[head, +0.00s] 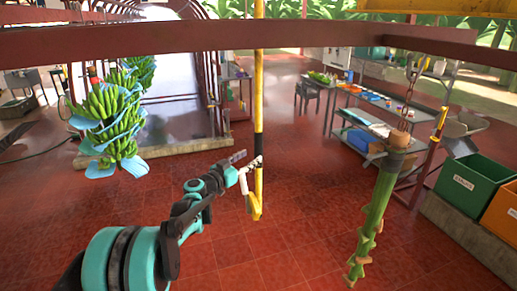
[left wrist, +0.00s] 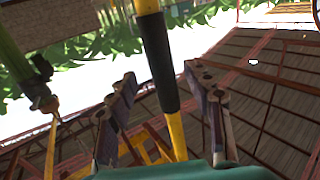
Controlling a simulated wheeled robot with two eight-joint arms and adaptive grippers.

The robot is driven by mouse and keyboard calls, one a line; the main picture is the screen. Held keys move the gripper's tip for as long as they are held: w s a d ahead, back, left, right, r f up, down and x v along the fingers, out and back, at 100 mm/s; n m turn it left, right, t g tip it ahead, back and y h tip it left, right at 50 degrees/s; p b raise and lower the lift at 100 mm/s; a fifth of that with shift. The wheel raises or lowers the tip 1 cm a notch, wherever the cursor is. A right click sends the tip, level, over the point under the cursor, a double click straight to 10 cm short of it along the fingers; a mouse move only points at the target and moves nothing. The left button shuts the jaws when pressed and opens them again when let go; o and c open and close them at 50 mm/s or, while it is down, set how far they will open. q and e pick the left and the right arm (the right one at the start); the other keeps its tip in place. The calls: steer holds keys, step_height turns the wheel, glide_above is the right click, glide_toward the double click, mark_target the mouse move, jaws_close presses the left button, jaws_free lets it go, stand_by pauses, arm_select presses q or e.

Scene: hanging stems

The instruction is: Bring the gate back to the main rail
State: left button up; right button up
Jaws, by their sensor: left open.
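A yellow pole with a black sleeve (head: 258,98) hangs down in the middle of the head view, ending in a yellow hooked foot. My left gripper (head: 247,168) is at the pole's lower part, with its fingers open. In the left wrist view the pole (left wrist: 158,55) runs between the two spread fingers of the gripper (left wrist: 165,112), with gaps at both sides. A dark red overhead rail (head: 190,39) crosses the head view, and another red rail (head: 450,47) runs off to the right. I cannot tell which piece is the gate. My right gripper is out of view.
A banana bunch with blue sheets (head: 117,120) hangs at left. A bare green stem (head: 374,208) hangs from a chain at right. Tables (head: 362,104) and a green crate (head: 472,185) stand at right. The red tiled floor (head: 290,235) below the pole is clear.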

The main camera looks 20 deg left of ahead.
mark_target(255, 154)
arm_select(q)
steer(key=x, duration=0.5)
steer(key=shift+w+f+p, duration=0.1)
steer(key=shift+w+p, duration=0.25)
steer(key=shift+w+d, duration=0.15)
steer(key=shift+w, duration=0.05)
jaws_close()
